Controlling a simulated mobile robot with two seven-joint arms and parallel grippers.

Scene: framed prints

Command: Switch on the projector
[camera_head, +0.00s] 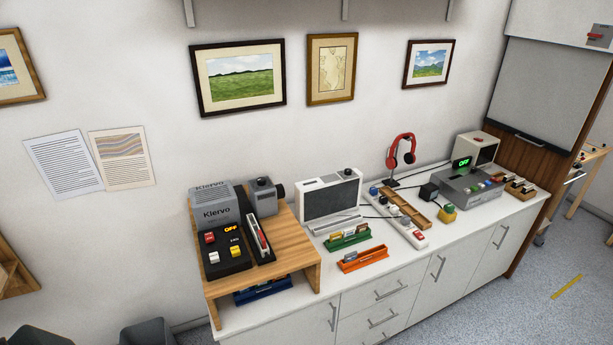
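No device carries a readable projector label, so I cannot tell for certain which one it is. On a wooden riser at the left end of the counter stands a grey box marked Klervo (216,211). Neither of my grippers shows.
The wooden riser (284,262) stands on the white counter (402,258). A screen-like unit (331,199), green tray (348,240), orange tray (362,259), power strip (405,225) and red headphones (401,150) stand to its right. Grey floor (540,300) is open in front.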

